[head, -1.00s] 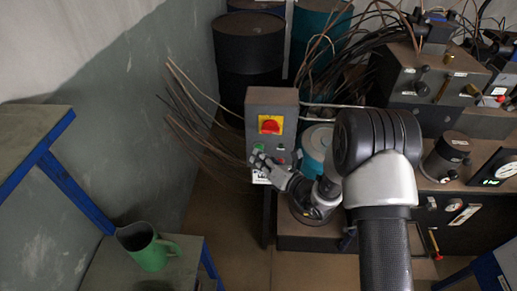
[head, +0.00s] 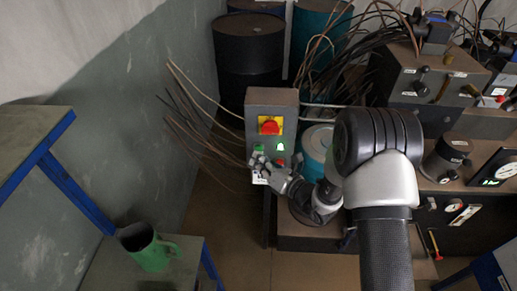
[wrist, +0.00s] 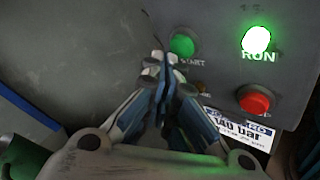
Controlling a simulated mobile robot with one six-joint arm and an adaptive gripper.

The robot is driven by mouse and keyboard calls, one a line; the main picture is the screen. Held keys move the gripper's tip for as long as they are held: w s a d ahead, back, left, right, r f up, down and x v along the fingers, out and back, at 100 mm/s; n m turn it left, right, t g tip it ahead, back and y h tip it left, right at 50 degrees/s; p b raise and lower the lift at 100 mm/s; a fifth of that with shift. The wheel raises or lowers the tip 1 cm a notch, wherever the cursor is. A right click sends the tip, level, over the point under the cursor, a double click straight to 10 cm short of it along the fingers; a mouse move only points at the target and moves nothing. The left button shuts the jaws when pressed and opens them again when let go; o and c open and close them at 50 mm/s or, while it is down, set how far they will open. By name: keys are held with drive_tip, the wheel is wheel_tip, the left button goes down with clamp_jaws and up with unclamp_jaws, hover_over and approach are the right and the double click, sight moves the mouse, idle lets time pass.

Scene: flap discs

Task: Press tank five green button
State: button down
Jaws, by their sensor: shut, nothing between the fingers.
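A grey control box (head: 287,120) stands upright at the centre in the head view. Its green START button (wrist: 183,45) is on the left of the panel and also shows in the head view (head: 259,147). Right of it a green RUN lamp (wrist: 257,39) glows brightly. A red button (wrist: 254,101) sits below the lamp. My gripper (wrist: 158,62) is shut and empty, its fingertips just below and left of the green button. Whether they touch the panel cannot be told. A white label reading "140 bar" (wrist: 238,130) is partly hidden by a finger; no tank number is readable.
A red rotary switch on a yellow plate (head: 270,126) is above the buttons. Dark drums (head: 248,50) stand behind. Machinery (head: 425,85) crowds the right.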

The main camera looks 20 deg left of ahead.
drive_tip(key=shift+s, duration=0.15)
drive_tip(key=s, duration=0.2)
drive_tip(key=s+d, duration=0.1)
drive_tip(key=s, duration=0.2)
drive_tip(key=shift+d, duration=0.1)
idle(0.3)
idle(0.7)
drive_tip(key=s+a+r+n+g+y, duration=0.1)
drive_tip(key=s+r+n+g, duration=0.25)
drive_tip(key=r, duration=0.25)
drive_tip(key=s+a+r+n+g+y, duration=0.1)
drive_tip(key=s+r+n+g, duration=0.15)
drive_tip(key=r+n, duration=0.3)
drive_tip(key=s+d+r+n+g+h, duration=0.2)
drive_tip(key=s+d+r+n+g, duration=0.3)
drive_tip(key=s+n, duration=0.4)
drive_tip(key=s+d+r+n+t+h, duration=0.1)
drive_tip(key=s+d+n+t+h, duration=0.1)
drive_tip(key=d, duration=0.7)
drive_tip(key=s+d+r+n+t+h, duration=0.1)
drive_tip(key=s+d+n+t+h, duration=0.1)
drive_tip(key=s+d+n+h, duration=0.2)
drive_tip(key=s+d+r+n+t+h, duration=0.2)
drive_tip(key=d+n+h, duration=0.5)
drive_tip(key=d, duration=0.7)
drive_tip(key=shift+s+d+n+t+h, duration=0.35)
drive_tip(key=shift+s+t+h, duration=0.2)
drive_tip(key=shift+s, duration=0.55)
